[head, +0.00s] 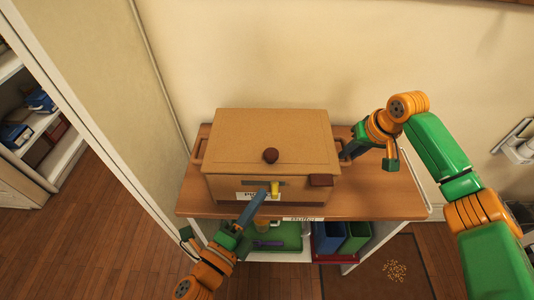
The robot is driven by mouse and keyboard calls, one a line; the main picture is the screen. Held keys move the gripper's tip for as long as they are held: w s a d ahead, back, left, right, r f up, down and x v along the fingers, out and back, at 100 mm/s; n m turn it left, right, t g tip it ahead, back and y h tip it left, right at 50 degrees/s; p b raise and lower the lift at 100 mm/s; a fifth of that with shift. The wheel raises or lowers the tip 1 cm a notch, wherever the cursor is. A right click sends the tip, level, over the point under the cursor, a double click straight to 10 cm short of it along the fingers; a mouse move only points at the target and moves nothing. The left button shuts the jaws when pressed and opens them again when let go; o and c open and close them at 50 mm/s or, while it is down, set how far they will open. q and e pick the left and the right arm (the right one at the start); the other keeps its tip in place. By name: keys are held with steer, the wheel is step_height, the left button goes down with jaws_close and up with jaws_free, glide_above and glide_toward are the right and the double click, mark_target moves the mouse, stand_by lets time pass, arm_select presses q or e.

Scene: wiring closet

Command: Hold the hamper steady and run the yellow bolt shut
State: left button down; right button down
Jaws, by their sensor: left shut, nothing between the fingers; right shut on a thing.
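The hamper (235,157) is a brown box with a flat lid and a dark red round knob (271,155). It stands upright on a wooden shelf top. The yellow bolt (275,189) sits on a dark strip on its front. A dark red block (321,180) is on the front to the right of the bolt, with a gap between them. My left gripper (262,194) is shut and empty, its tip just left of the bolt; I cannot tell whether it touches. My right gripper (346,153) is shut on the hamper's right side handle, which its fingers mostly hide.
The wooden shelf top (385,195) has free room right of the hamper. Below are a green tray (285,238) and blue and green bins (328,236). A wall stands close behind. A left handle (198,150) sticks out. A mat (370,275) lies on the floor.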

arm_select(q)
steer(key=shift+a, duration=0.25)
steer(key=shift+s, duration=0.1)
steer(key=s, duration=0.1)
steer(key=s+r, duration=0.1)
steer(key=s, duration=0.3)
steer(key=shift+s+r, duration=0.25)
steer(key=shift+r, duration=0.15)
arm_select(e)
steer(key=c, duration=0.7)
jaws_free()
arm_select(q)
steer(key=v, duration=0.7)
steer(key=shift+s, duration=0.25)
steer(key=shift+a, duration=0.1)
